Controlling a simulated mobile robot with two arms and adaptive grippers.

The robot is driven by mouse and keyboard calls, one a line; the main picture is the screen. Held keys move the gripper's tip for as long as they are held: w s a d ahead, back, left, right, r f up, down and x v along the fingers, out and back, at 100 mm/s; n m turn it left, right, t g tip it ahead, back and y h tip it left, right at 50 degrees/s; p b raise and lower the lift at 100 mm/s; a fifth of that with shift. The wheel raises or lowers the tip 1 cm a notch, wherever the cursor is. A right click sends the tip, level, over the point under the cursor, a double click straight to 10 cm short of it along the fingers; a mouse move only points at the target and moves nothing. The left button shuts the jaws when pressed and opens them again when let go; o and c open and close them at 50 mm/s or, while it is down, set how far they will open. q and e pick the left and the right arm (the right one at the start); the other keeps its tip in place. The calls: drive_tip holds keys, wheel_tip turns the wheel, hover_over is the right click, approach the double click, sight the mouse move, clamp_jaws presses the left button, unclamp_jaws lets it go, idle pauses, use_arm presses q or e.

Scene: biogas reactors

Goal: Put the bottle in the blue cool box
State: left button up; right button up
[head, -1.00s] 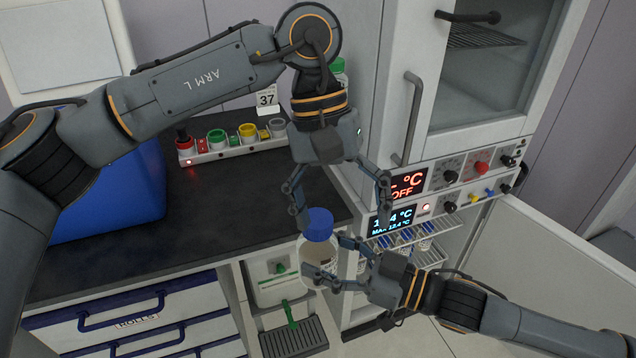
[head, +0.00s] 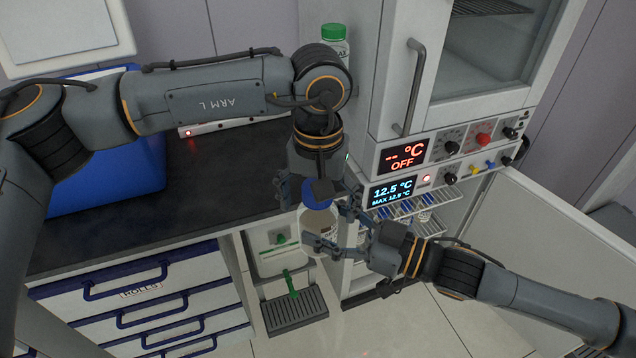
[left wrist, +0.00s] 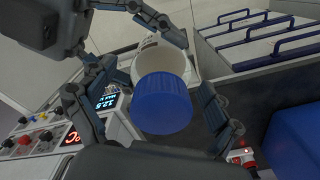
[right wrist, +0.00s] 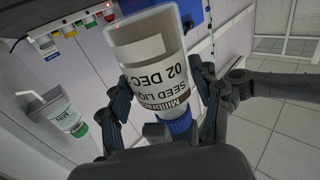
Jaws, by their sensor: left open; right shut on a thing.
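The bottle (head: 318,222), clear with a white label and blue cap, is held in the air in front of the worktop. My right gripper (head: 333,240) is shut on its body. In the right wrist view the bottle (right wrist: 160,75) sits between the fingers, its label reading "SEED LIQ… 02 DEC". My left gripper (head: 320,200) is open above the bottle, its fingers on either side of the cap. The left wrist view shows the blue cap (left wrist: 162,103) between the open fingers. The blue cool box (head: 110,170) stands on the worktop at left, partly hidden by my left arm.
The dark worktop (head: 225,185) is clear beside the box. A cabinet (head: 400,60) with displays stands at right, its lower door (head: 545,235) open over shelved bottles (head: 405,210). A green-capped bottle (head: 333,45) is behind my left arm. Drawers (head: 150,300) are below.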

use_arm(q)
drive_tip(key=shift+f, duration=0.65)
use_arm(e)
drive_tip(key=shift+r, duration=0.1)
use_arm(q)
drive_tip(key=c, duration=1.3)
drive_tip(key=shift+r, duration=0.1)
drive_tip(key=c, duration=0.3)
use_arm(e)
drive_tip(key=o, duration=1.6)
